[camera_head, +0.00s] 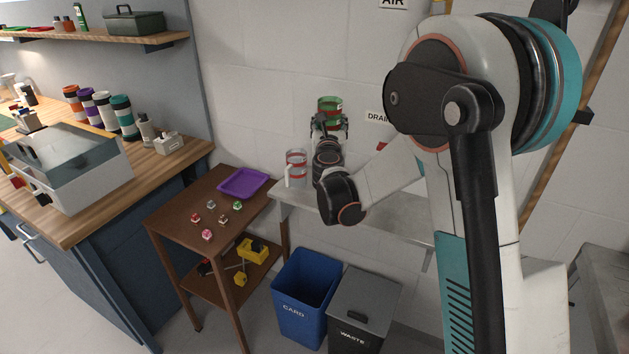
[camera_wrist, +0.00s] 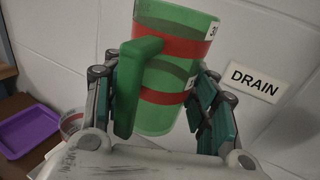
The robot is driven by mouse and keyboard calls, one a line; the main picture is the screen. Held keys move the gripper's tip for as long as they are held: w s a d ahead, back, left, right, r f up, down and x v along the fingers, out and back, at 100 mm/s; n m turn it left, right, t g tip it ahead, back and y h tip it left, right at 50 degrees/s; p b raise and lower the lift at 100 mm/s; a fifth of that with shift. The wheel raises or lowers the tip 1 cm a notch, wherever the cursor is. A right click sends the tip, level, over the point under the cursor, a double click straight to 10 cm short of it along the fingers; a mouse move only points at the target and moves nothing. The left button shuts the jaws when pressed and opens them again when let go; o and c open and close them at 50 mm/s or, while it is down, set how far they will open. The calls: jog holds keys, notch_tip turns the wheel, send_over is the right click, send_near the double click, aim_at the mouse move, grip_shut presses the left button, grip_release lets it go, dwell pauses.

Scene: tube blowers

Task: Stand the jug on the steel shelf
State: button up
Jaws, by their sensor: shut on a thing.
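The jug (camera_head: 330,104) is green with red bands and a green handle. It is upright or nearly so, and fills the middle of the wrist view (camera_wrist: 172,75). My gripper (camera_head: 329,122) is shut on its body; the fingers lie on both sides of it in the wrist view (camera_wrist: 160,95), with the handle towards the camera. The steel shelf (camera_head: 405,226) is fixed along the wall, below the jug in the head view. My arm hides part of the shelf. The jug appears well clear of the shelf top.
A clear container with red bands (camera_head: 296,165) stands on the shelf's left end. A brown cart (camera_head: 170,215) with a purple tray (camera_head: 243,183) and several small blocks is to the left. A blue card bin (camera_head: 305,295) and grey waste bin (camera_head: 365,300) stand below.

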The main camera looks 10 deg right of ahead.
jog(key=shift+w+f, duration=0.15)
jog(key=shift+w, duration=0.05)
notch_tip(320, 180, down, 19)
jog(key=b, duration=0.7)
jog(key=shift+f, duration=0.15)
jog(key=o, duration=1.5)
jog(key=shift+s, duration=0.1)
jog(key=p+v, duration=0.1)
jog(key=v, duration=0.6)
jog(key=shift+s+p, duration=0.15)
jog(key=shift+p, duration=0.25)
